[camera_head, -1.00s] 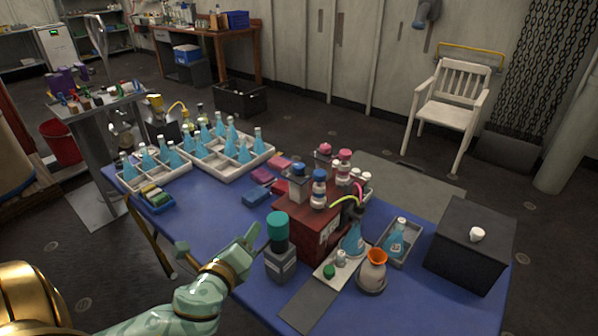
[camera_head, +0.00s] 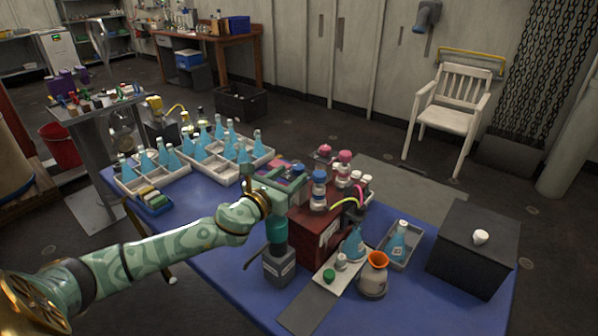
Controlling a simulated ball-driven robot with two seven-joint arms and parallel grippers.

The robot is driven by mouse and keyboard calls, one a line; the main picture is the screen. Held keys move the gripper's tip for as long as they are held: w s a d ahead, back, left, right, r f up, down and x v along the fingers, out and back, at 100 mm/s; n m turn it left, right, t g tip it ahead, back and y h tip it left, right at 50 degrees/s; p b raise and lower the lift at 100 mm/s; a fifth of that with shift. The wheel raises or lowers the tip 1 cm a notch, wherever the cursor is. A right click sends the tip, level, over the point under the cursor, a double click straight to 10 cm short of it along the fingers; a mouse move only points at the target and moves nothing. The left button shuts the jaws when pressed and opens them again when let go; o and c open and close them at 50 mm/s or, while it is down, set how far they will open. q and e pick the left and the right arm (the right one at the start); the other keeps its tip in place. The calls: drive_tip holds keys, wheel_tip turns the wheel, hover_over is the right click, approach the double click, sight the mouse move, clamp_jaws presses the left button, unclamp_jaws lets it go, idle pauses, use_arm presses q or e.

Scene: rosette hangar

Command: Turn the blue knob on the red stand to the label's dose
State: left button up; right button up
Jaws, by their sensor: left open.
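A blue knob (camera_head: 319,175) tops a white dispenser at the stand's front. Another blue top (camera_head: 298,169) shows just behind and left of it, partly hidden by my left gripper. My left gripper (camera_head: 284,180) is open, over the stand's left rear, close beside these tops. I cannot tell if it touches them. My right gripper is not in view.
A teal-capped grey bottle (camera_head: 278,262) stands just under my left forearm. Flask trays (camera_head: 220,172) fill the back left.

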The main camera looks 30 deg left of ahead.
sight(295, 172)
use_arm(q)
drive_tip(key=w, duration=0.4)
drive_tip(key=shift+w+b, duration=0.2)
drive_tip(key=shift+b, duration=0.1)
